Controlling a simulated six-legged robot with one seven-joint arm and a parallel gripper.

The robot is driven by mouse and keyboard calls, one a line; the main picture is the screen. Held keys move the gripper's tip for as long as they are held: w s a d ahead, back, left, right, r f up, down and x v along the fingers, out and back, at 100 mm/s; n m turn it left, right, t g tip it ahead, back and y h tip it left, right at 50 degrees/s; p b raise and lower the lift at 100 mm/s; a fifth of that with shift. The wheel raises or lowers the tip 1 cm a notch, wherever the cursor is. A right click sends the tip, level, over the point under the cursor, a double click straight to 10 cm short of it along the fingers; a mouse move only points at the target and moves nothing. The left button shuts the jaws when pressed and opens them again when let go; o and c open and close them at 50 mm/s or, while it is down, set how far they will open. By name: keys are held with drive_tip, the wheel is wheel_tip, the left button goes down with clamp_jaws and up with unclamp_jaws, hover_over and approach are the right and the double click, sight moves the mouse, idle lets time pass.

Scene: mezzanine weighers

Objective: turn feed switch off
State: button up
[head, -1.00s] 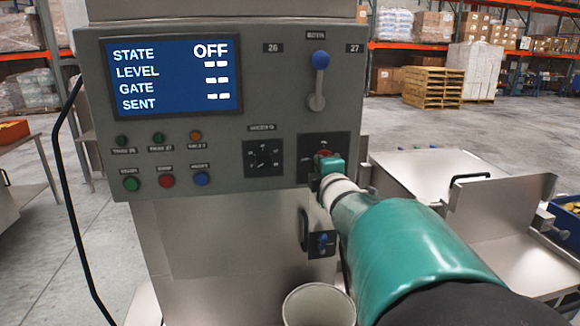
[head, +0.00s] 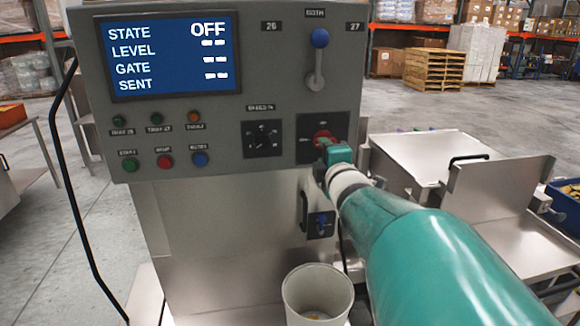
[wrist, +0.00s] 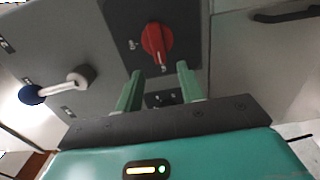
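The feed switch is a red rotary knob (wrist: 157,42) on a dark square plate (wrist: 190,20); in the head view the red knob (head: 322,136) is partly hidden behind my gripper. The display (head: 170,58) reads STATE OFF, with dashes for LEVEL, GATE and SENT. My gripper (wrist: 158,82) is open in the wrist view, with its two green fingers apart and nothing between them. The fingertips are just short of the knob and do not appear to touch it. In the head view my gripper (head: 335,155) is in front of the plate.
A blue-knobbed lever (head: 318,62) is above the switch, and a black selector (head: 262,138) is left of it. Several coloured buttons (head: 165,161) line the panel. A small blue valve (head: 321,222) and a pale bucket (head: 316,292) are below. Steel trays (head: 420,155) stand at right.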

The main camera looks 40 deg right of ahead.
drive_tip(key=v, duration=0.9)
drive_tip(key=shift+s, duration=0.15)
drive_tip(key=shift+a, duration=0.1)
drive_tip(key=w+a+f+m+g+y, duration=0.1)
drive_tip(key=a+f+m+g+y, duration=0.2)
drive_tip(key=a, duration=0.4)
drive_tip(key=w+a+f+m+g+y, duration=0.1)
drive_tip(key=a+f+m+g, duration=0.1)
drive_tip(key=a+f+m, duration=0.5)
drive_tip(key=s+a+f+m+g+y, duration=0.1)
drive_tip(key=s+a+f+g+y, duration=0.1)
drive_tip(key=a, duration=0.5)
drive_tip(key=s+a+f+m+g+y, duration=0.1)
drive_tip(key=s+a+f+g+y, duration=0.1)
drive_tip(key=a, duration=0.6)
drive_tip(key=s+g, duration=0.1)
drive_tip(key=s, duration=0.1)
drive_tip(key=shift+s+f+y, duration=0.25)
drive_tip(key=shift+s+y, duration=0.1)
drive_tip(key=shift+y, duration=0.05)
drive_tip(key=shift+c, duration=0.5)
